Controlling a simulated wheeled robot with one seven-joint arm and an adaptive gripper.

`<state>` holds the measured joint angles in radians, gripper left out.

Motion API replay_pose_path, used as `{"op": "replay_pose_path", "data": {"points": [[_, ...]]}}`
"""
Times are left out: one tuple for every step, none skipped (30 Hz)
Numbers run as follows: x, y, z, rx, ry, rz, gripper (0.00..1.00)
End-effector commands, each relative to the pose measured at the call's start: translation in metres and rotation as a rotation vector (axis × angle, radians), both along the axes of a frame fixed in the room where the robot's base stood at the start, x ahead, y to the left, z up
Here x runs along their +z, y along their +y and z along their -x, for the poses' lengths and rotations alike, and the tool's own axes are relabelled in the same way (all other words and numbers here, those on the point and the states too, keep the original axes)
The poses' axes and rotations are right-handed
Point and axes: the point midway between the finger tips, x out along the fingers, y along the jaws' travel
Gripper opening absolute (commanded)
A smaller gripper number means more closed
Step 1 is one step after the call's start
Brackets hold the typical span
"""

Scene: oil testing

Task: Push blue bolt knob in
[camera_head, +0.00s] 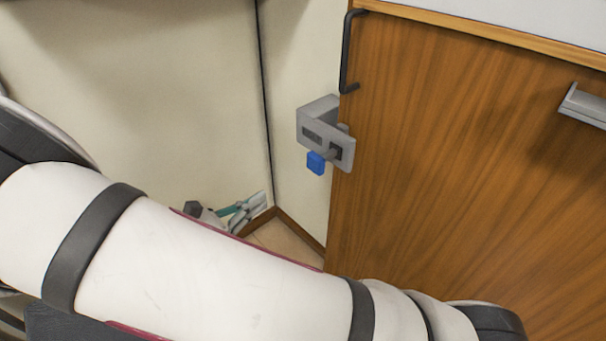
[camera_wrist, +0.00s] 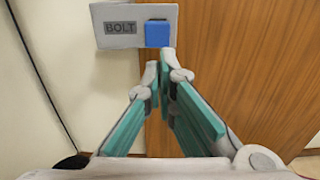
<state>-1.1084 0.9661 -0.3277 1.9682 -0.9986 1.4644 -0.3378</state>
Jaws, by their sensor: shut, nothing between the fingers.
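The blue bolt knob (camera_head: 316,163) sticks out below a grey bracket (camera_head: 326,133) at the left edge of a wooden door. In the wrist view the blue knob (camera_wrist: 157,33) shows as a square on a grey plate (camera_wrist: 118,41) marked BOLT. My gripper (camera_wrist: 157,72), with teal fingers, is shut and empty. Its fingertips appear just below the knob in the wrist view. I cannot tell the gap in depth between fingertips and knob. In the head view part of my gripper shows low behind my arm, left of the bracket.
The wooden door (camera_head: 460,150) fills the right side, with a dark handle (camera_head: 347,50) at its upper left edge and a grey handle (camera_head: 583,103) at far right. Pale walls (camera_head: 130,90) meet in a corner on the left. My white arm crosses the foreground.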

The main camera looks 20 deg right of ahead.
Motion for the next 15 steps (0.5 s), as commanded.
{"op": "replay_pose_path", "data": {"points": [[0.000,0.000,0.000,0.001,0.000,0.001,0.00],[0.000,0.000,0.000,0.000,0.000,0.001,0.00],[0.000,0.000,0.000,0.000,0.000,0.000,0.00],[0.001,0.000,0.000,0.000,0.000,0.000,0.00],[0.001,0.000,0.000,-0.001,0.000,0.000,0.00],[0.001,0.000,0.000,-0.001,0.000,-0.001,0.00],[0.001,0.000,0.000,-0.001,0.000,-0.001,0.00],[0.001,-0.001,0.000,-0.001,-0.001,-0.001,0.00],[0.001,-0.002,0.000,-0.002,-0.001,-0.001,0.00],[0.001,-0.003,-0.001,-0.002,-0.001,0.000,0.00],[0.001,-0.004,-0.002,-0.002,-0.001,0.000,0.00],[0.001,-0.008,-0.003,-0.003,-0.001,0.000,0.00],[0.001,-0.010,-0.004,-0.004,-0.001,0.000,0.00],[0.000,-0.014,-0.006,-0.004,-0.001,-0.001,0.00],[0.000,-0.020,-0.008,-0.005,0.000,-0.001,0.00]]}}
